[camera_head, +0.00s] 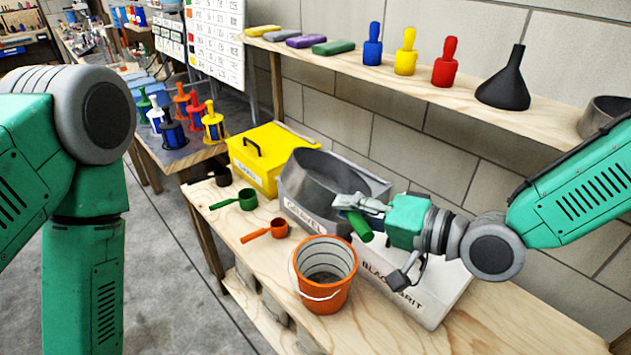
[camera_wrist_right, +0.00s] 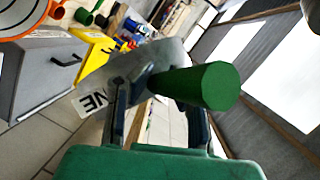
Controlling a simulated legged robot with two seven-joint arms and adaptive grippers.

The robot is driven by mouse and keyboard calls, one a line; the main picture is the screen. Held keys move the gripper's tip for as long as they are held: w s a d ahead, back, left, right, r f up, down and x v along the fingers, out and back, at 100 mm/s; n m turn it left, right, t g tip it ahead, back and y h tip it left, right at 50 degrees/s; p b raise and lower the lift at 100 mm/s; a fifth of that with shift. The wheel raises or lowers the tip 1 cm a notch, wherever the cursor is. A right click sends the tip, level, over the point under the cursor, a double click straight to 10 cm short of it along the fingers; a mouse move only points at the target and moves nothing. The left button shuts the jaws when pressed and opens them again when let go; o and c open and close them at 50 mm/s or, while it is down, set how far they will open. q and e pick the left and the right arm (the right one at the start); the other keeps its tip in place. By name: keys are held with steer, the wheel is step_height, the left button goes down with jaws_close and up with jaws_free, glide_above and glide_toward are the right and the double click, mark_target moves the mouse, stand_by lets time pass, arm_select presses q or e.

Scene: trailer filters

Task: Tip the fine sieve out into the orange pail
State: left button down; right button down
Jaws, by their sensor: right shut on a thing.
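The fine sieve (camera_head: 325,178) is a wide dark grey drum with a green handle (camera_head: 360,226). It shows over the bin marked GRAVEL (camera_head: 305,216) in the head view; I cannot tell how high it is above it. My right gripper (camera_head: 352,207) is shut on the green handle. In the right wrist view the handle (camera_wrist_right: 205,86) passes between the fingers (camera_wrist_right: 150,105), with a grey wall and a tag reading "NE" behind. The sieve's contents cannot be made out. The orange pail (camera_head: 325,295) stands upright on the bench, nearer than the sieve, dark at the bottom inside. My left gripper is out of view.
The white BLACK GRIT bin (camera_head: 425,305) stands right of the pail. An orange scoop (camera_head: 270,231), a green scoop (camera_head: 240,200) and a yellow box (camera_head: 268,155) are to the left. A shelf (camera_head: 390,80) with a black funnel (camera_head: 507,85) runs along the wall behind.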

steer(key=r+n+h+p, duration=0.1)
steer(key=n+h+p, duration=0.1)
steer(key=p, duration=0.2)
steer(key=shift+a+r+n+h, duration=0.1)
steer(key=shift+r+n+h, duration=0.1)
steer(key=shift+n+h, duration=0.2)
steer(key=shift+h, duration=0.3)
steer(key=shift+n+h, duration=0.3)
steer(key=shift+n, duration=0.2)
